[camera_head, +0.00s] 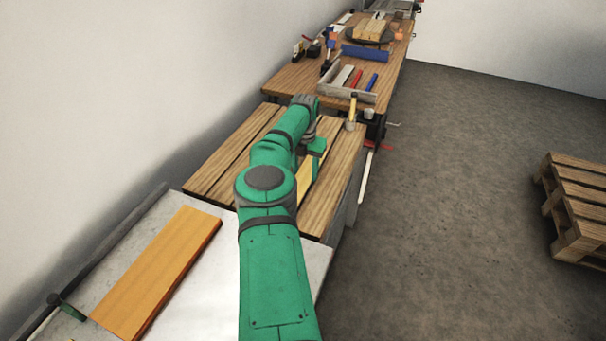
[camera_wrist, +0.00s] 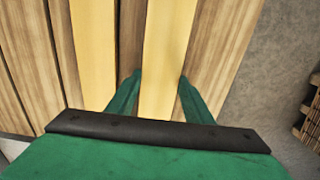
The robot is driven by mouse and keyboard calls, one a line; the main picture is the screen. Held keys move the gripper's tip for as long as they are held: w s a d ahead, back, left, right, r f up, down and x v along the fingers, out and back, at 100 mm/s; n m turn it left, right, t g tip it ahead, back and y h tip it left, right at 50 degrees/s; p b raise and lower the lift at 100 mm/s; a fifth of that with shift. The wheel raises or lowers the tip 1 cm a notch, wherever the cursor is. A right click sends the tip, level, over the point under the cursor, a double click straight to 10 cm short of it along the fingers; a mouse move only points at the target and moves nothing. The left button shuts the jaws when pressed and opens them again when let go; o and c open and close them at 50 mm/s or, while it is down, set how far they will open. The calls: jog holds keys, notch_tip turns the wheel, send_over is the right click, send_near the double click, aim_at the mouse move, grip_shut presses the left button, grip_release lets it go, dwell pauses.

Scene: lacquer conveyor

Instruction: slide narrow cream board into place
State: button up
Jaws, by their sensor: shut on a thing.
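The narrow cream board (camera_wrist: 166,60) lies lengthwise between brown planks in the wrist view, with a finger of my gripper (camera_wrist: 160,82) on each side of it. My gripper is shut on this board. In the head view my gripper (camera_head: 313,152) is over the plank-topped table (camera_head: 232,150), and a strip of the cream board (camera_head: 318,170) shows beside my arm. The rest of it is hidden by the arm. A second pale yellow strip (camera_wrist: 92,45) runs to the left of the held board in the wrist view, with a dark brown strip between them.
An orange-brown board (camera_head: 160,270) lies on the pale surface (camera_head: 205,300) at the near left. A farther workbench (camera_head: 290,78) holds a grey tray (camera_head: 345,92), a blue block (camera_head: 366,52) and tools. A pallet (camera_head: 578,205) stands right. The floor between is clear.

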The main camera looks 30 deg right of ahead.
aim_at(305, 174)
jog(key=o, duration=1.3)
notch_tip(305, 174, up, 11)
jog(key=shift+w+f, duration=0.1)
